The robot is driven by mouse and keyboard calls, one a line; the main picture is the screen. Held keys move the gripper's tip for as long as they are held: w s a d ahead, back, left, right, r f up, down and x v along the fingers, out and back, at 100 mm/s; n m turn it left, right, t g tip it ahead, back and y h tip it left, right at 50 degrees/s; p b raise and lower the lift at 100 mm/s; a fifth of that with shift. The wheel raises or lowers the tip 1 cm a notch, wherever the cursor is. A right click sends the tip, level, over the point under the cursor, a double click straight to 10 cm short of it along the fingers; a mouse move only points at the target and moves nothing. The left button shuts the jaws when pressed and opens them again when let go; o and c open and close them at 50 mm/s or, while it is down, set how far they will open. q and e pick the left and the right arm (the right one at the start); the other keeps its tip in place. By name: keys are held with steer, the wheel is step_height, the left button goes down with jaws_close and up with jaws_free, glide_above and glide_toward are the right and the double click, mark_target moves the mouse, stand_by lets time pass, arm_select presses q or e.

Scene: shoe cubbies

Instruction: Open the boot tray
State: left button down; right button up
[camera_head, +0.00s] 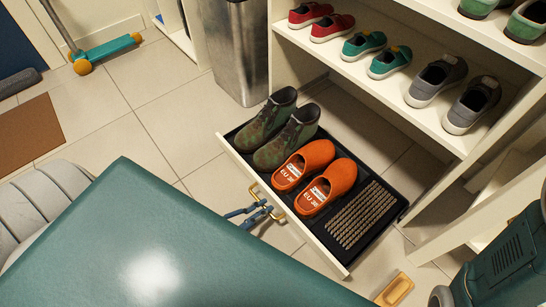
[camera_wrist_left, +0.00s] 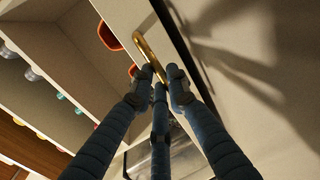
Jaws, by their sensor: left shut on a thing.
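The boot tray (camera_head: 337,259) is a low, white-fronted drawer slid out from under the shoe cubby. It holds dark green boots (camera_head: 278,130), orange clogs (camera_head: 316,175) and a black ridged mat (camera_head: 365,215). Its brass handle (camera_head: 254,188) is on the front panel and also shows in the left wrist view (camera_wrist_left: 141,47). My left gripper (camera_head: 262,209), with blue fingers, is at the handle. In the left wrist view its fingertips (camera_wrist_left: 161,76) are closed around the lower part of the handle. My right gripper does not show.
Cubby shelves above hold red shoes (camera_head: 321,22), teal shoes (camera_head: 377,54) and grey sneakers (camera_head: 453,93). A metal bin (camera_head: 238,50) stands behind the tray. A brush-like wooden item (camera_head: 393,290) lies near the tray's right front corner.

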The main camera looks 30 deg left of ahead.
arm_select(q)
steer(key=shift+v, duration=0.75)
steer(key=shift+f, duration=0.2)
steer(key=c, duration=1.7)
jaws_free()
steer(key=o, duration=0.6)
step_height(320, 180, up, 8)
steer(key=shift+r, duration=0.75)
steer(key=c, duration=0.6)
steer(key=shift+o, duration=0.2)
steer(key=shift+r, duration=0.35)
steer(key=shift+f, duration=0.1)
